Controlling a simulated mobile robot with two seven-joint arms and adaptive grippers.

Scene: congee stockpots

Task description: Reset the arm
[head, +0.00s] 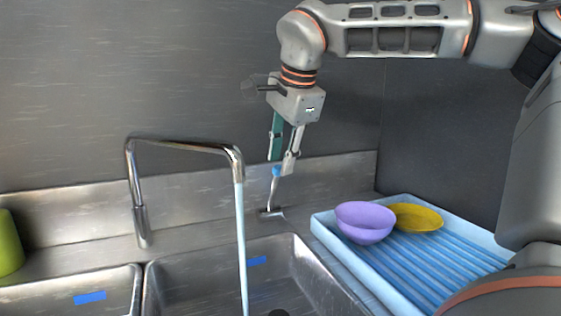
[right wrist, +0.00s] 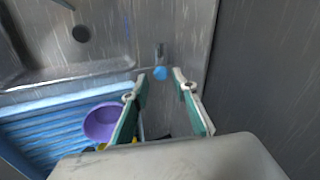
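My right gripper (head: 281,164) hangs pointing down above the back ledge of the sink, right of the faucet. Its two fingers are apart and nothing is held between them. In the right wrist view the open gripper (right wrist: 159,77) shows the blue tip (right wrist: 160,73) of the tap lever between and just beyond the fingertips. In the head view the lever (head: 273,192) stands upright just below the fingers; I cannot tell whether they touch it. My left gripper is not in view.
A chrome faucet (head: 185,144) runs a pale blue stream (head: 241,240) into the right basin (head: 200,285). A blue ribbed rack (head: 440,270) at right holds a purple bowl (head: 364,222) and a yellow dish (head: 418,218). A green container (head: 9,245) stands far left. A wall rises behind.

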